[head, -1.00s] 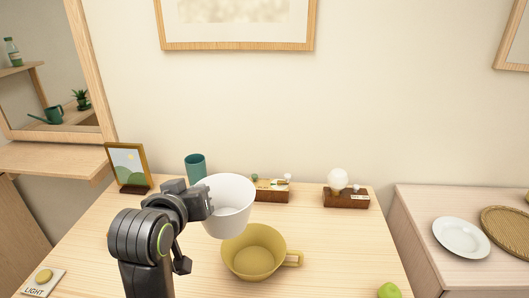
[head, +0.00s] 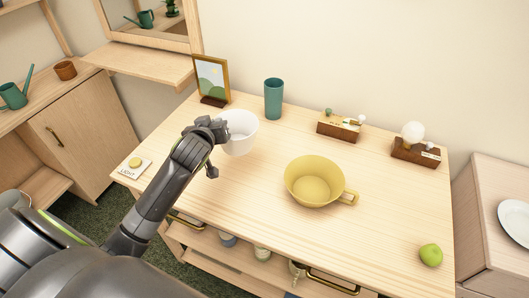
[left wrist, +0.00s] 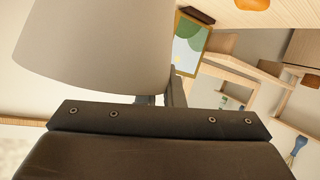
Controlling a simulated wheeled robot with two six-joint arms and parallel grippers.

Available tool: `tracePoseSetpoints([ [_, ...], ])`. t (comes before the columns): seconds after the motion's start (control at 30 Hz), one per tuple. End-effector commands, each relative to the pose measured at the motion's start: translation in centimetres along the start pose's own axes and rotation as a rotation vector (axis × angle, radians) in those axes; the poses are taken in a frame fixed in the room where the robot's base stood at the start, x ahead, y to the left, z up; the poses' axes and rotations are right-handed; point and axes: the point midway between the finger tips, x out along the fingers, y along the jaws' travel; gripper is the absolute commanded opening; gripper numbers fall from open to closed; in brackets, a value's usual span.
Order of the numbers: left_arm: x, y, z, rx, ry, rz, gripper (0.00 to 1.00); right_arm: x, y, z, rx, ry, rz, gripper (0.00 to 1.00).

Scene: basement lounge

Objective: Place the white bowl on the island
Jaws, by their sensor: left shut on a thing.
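The white bowl (head: 240,134) is in my left gripper (head: 220,129), which is shut on its left side. The bowl is roughly upright over the back left of a light wooden counter with drawers (head: 240,188). I cannot tell whether its base touches the top, or whether this counter is the island. In the left wrist view the bowl (left wrist: 95,45) fills the upper left, against the dark gripper (left wrist: 155,104). My right gripper is not in view.
A yellow handled pot (head: 314,183) stands mid-counter. A teal cup (head: 274,98), picture frame (head: 212,80) and two wooden-based ornaments (head: 339,126) (head: 415,150) line the back. A light switch plate (head: 132,166) is at left, a green apple (head: 431,255) at right.

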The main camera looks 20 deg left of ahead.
Motion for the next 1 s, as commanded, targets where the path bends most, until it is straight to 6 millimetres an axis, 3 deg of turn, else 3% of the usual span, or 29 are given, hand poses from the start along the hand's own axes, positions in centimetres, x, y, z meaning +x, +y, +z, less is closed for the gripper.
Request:
tracePoseSetpoints([
  [0.3, 1.7, -1.0, 4.5, -0.001, -0.004, -0.001, 0.00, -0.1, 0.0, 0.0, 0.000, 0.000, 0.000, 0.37],
  [0.7, 3.5, -2.0, 8.7, 0.000, -0.003, -0.001, 0.00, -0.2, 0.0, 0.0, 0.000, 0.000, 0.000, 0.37],
  [1.0, 3.7, -2.1, 9.1, 0.001, 0.000, 0.002, 0.00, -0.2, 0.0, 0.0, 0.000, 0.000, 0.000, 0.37],
])
